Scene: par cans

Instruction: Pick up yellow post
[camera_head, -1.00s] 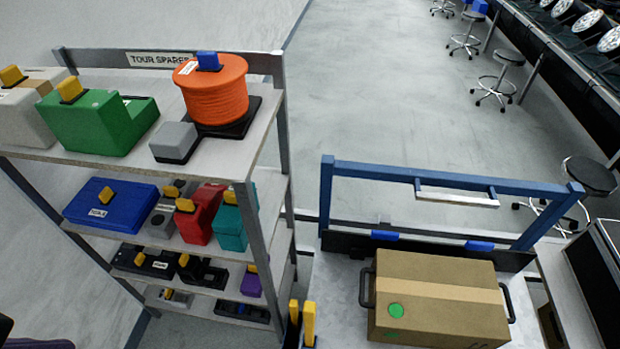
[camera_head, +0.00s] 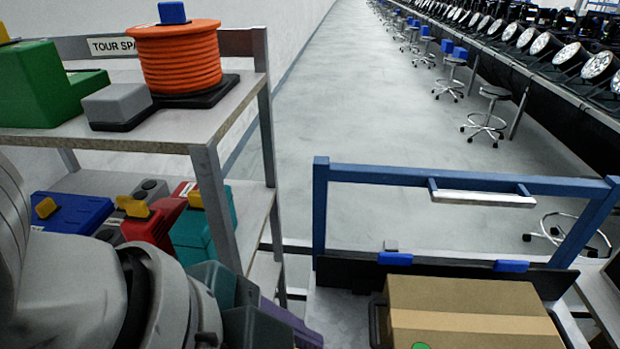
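The upright yellow posts seen earlier beside the blue-framed cart do not show now; my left arm and the picture's lower edge cover that area. My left arm comes in at the lower left, in front of the shelf. My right gripper is not in view.
A shelf rack (camera_head: 170,135) stands at left with an orange spool (camera_head: 180,60), a green case (camera_head: 40,85), a blue case (camera_head: 70,215) and a red case (camera_head: 150,225). A cardboard box (camera_head: 470,305) sits on the cart (camera_head: 320,210). Stools (camera_head: 487,115) line the right; the aisle floor is clear.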

